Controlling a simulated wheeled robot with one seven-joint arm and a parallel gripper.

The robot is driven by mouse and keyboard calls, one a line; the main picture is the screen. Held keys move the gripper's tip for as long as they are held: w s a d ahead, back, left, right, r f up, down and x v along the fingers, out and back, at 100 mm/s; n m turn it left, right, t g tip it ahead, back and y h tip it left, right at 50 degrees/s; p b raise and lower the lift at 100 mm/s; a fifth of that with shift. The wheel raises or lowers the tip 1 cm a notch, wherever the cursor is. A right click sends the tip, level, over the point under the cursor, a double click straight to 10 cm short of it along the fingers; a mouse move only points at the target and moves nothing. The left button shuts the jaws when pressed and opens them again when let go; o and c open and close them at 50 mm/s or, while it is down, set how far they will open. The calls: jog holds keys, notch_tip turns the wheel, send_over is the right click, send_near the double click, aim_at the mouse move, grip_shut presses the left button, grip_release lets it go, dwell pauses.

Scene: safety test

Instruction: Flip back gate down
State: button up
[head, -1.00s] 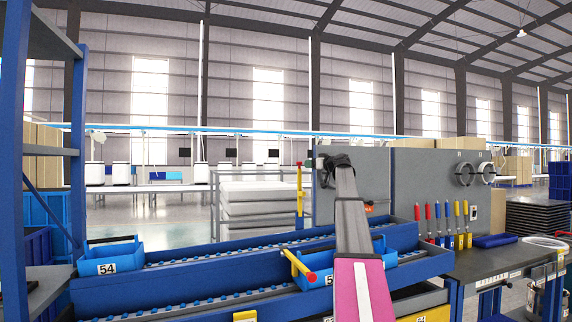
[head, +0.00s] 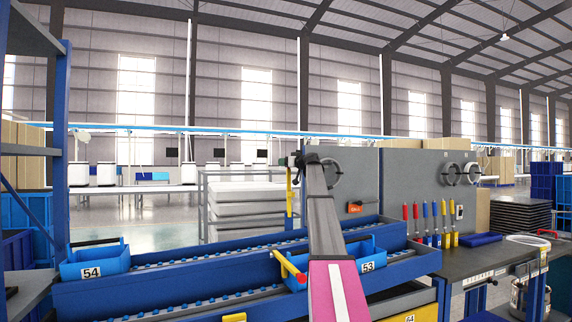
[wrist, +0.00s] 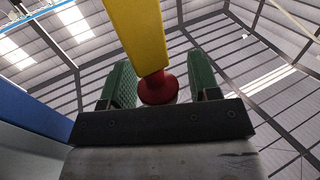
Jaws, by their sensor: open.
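The back gate is a yellow bar standing upright at the far side of the conveyor (head: 290,195). In the wrist view the yellow bar (wrist: 138,32) ends in a red knob (wrist: 158,88). My gripper (wrist: 160,75) is open, and its two green fingers stand on either side of the knob; I cannot tell whether either touches it. In the head view my gripper (head: 298,160) is at the bar's top and hides the knob. A second yellow bar with a red end (head: 289,266) lies low and slanted at the near side of the conveyor.
Blue bin 54 (head: 92,262) sits at the conveyor's left, and blue bin 53 (head: 362,264) sits behind my arm. A tool board with screwdrivers (head: 430,195) and a workbench (head: 470,262) stand to the right. A blue shelf post (head: 62,150) stands at left.

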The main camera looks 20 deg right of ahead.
jog(key=shift+w+a, duration=0.1)
jog(key=shift+w, duration=0.05)
grip_shut()
jog(key=s+f+n+t+y, duration=0.2)
jog(key=s, duration=0.7)
jog(key=s+f+n+t+y, duration=0.1)
jog(key=s+f+t+y, duration=0.1)
jog(key=s, duration=0.7)
jog(key=s+f, duration=1.1)
jog(key=f, duration=0.5)
jog(key=shift+d+f+t, duration=0.15)
jog(key=shift+d+t, duration=0.15)
jog(key=shift+d, duration=0.15)
grip_release()
